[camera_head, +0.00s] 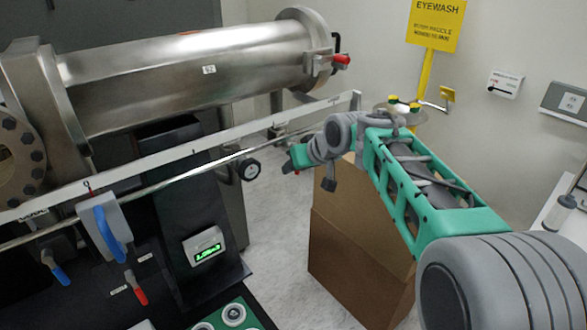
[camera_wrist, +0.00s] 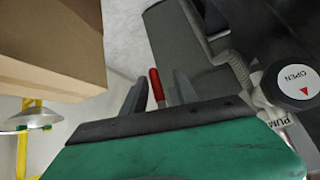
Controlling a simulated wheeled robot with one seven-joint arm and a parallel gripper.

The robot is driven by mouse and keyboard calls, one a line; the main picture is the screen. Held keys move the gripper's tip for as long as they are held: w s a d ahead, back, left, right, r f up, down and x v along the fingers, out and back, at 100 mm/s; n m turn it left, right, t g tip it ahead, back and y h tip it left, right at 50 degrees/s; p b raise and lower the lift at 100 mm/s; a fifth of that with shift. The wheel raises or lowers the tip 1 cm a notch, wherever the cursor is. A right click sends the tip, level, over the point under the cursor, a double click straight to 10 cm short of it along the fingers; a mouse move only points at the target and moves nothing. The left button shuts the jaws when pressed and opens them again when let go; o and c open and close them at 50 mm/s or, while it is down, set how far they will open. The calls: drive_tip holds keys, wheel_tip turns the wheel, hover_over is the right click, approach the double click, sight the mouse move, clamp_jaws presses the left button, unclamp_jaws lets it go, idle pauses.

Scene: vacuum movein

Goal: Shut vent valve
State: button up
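My gripper (camera_head: 298,160) is out in front of the cardboard boxes, below the steel chamber's right end. In the wrist view my gripper (camera_wrist: 158,88) has its two dark fingers apart. A thin red handle (camera_wrist: 155,84) shows upright between them, with a gap on each side; its lower end is hidden behind my gripper. I cannot tell whether it is the vent valve or how deep it lies between the fingers. In the head view, a valve with a red handle (camera_head: 137,290) hangs at the lower left, beside a small blue handle (camera_head: 61,275); their labels are unreadable.
The steel chamber (camera_head: 190,75) and a long rail (camera_head: 180,157) cross the left. Cardboard boxes (camera_head: 340,260) stand close below my arm. A round "OPEN" label (camera_wrist: 297,83) shows at the wrist view's right.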

drive_tip(key=b+v, duration=0.1)
drive_tip(key=v, duration=0.5)
drive_tip(key=shift+s+r, duration=0.25)
drive_tip(key=shift+s, duration=0.1)
